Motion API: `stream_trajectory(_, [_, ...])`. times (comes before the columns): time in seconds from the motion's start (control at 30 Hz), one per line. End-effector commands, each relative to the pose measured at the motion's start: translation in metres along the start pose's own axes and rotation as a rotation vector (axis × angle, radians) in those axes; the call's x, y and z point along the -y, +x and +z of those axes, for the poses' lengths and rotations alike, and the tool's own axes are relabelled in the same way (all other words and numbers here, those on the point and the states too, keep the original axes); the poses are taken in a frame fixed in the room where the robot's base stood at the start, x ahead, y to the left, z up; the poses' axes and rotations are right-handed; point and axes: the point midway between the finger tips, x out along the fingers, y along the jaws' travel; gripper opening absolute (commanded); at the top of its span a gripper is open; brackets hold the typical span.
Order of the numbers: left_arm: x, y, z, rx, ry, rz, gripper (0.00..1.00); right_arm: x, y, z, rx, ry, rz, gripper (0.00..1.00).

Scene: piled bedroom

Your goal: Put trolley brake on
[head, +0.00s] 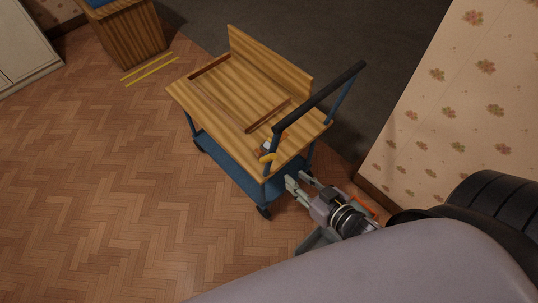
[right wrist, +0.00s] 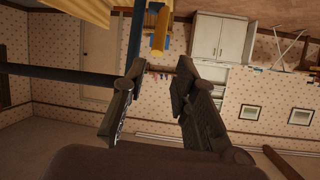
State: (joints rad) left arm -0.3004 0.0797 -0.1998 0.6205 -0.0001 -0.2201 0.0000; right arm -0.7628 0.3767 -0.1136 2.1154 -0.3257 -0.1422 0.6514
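The trolley (head: 225,95) has a wooden top with a raised back board, a blue lower shelf, dark castors and a black push handle (head: 318,98). A small yellow lever (head: 268,157), probably the brake, sits at the handle end, by the near corner post. In the right wrist view the yellow lever (right wrist: 160,30) hangs just beyond the fingertips, between their lines. My right gripper (head: 303,181) is open and empty, low beside that end of the trolley; its spread fingers also show in the right wrist view (right wrist: 160,75). My left gripper is not in view.
A wooden cabinet (head: 128,38) stands at the back left near yellow floor strips (head: 150,69). A pale cupboard (head: 25,45) is at the far left. A flowered wall (head: 455,90) rises close on the right. The parquet left of the trolley is clear.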

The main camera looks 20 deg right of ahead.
Motion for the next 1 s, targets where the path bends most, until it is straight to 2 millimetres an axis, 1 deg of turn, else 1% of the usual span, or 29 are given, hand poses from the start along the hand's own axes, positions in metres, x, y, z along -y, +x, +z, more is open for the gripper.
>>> stream_trajectory(0.03, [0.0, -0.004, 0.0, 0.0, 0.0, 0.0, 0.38, 0.0, 0.011, -0.003, -0.004, 0.0, -0.001, 0.26])
stream_trajectory(0.4, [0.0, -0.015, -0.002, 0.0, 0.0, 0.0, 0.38, 0.0, 0.085, -0.003, -0.003, 0.0, 0.001, 0.26])
stream_trajectory(0.6, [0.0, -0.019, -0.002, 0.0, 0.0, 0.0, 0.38, 0.0, 0.121, -0.002, -0.001, 0.001, 0.001, 0.26])
stream_trajectory(0.7, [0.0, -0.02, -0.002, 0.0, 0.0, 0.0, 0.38, 0.0, 0.132, -0.001, -0.001, 0.0, 0.0, 0.26])
stream_trajectory(0.8, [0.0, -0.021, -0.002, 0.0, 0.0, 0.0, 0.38, 0.0, 0.14, 0.0, -0.001, 0.0, 0.0, 0.26])
stream_trajectory(1.0, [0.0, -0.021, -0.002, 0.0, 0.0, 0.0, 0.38, 0.0, 0.143, 0.0, -0.001, 0.001, 0.0, 0.26])
